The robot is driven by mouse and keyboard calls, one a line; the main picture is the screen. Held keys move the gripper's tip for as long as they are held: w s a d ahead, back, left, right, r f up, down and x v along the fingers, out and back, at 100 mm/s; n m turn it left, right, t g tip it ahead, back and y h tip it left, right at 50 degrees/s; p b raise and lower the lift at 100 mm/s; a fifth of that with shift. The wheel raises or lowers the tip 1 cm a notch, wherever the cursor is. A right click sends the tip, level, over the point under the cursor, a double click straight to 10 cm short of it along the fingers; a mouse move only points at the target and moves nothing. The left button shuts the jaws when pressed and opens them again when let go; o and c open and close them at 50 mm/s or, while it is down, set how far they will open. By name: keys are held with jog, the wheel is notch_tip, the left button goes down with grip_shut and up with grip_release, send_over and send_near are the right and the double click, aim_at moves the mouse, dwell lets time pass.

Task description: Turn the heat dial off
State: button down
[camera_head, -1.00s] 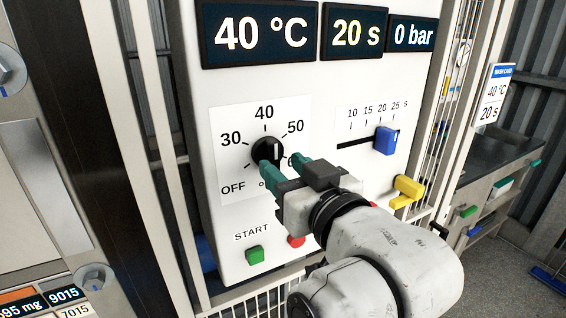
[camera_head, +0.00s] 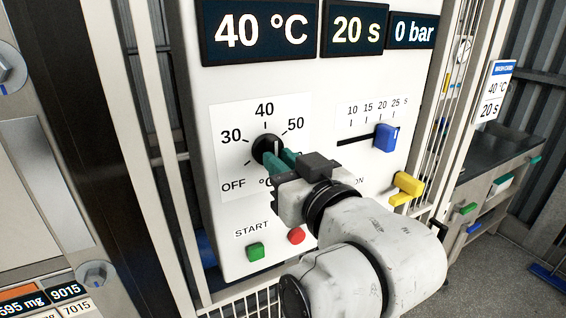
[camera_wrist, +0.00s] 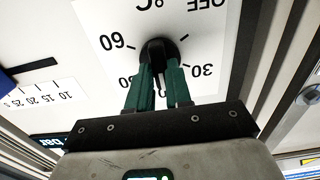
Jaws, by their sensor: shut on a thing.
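The heat dial is a round black knob (camera_head: 267,147) on a white scale plate (camera_head: 231,115) marked OFF, 30, 40, 50 and more. Its white pointer line is at the 40 side, and the display (camera_head: 262,33) above reads 40 °C. My gripper (camera_head: 273,160) reaches in from the lower right with green fingers, shut on the knob. In the wrist view the fingers (camera_wrist: 158,80) sit on both sides of the knob (camera_wrist: 158,52), with the 60 and 30 marks beside it. The fingers hide part of the scale's right side in the head view.
A blue slider (camera_head: 386,137) sits on its time scale at the right. A yellow handle (camera_head: 406,187) is lower right. A green START button (camera_head: 255,252) and a red button (camera_head: 296,236) lie below the dial, near my arm. Displays read 20 s and 0 bar.

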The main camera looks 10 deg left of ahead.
jog(key=shift+n, duration=0.4)
jog(key=n+b, duration=0.6)
jog(key=n, duration=1.7)
jog(key=shift+f, duration=0.15)
dwell(0.6)
jog(key=c, duration=1)
grip_release()
jog(key=shift+c, duration=0.2)
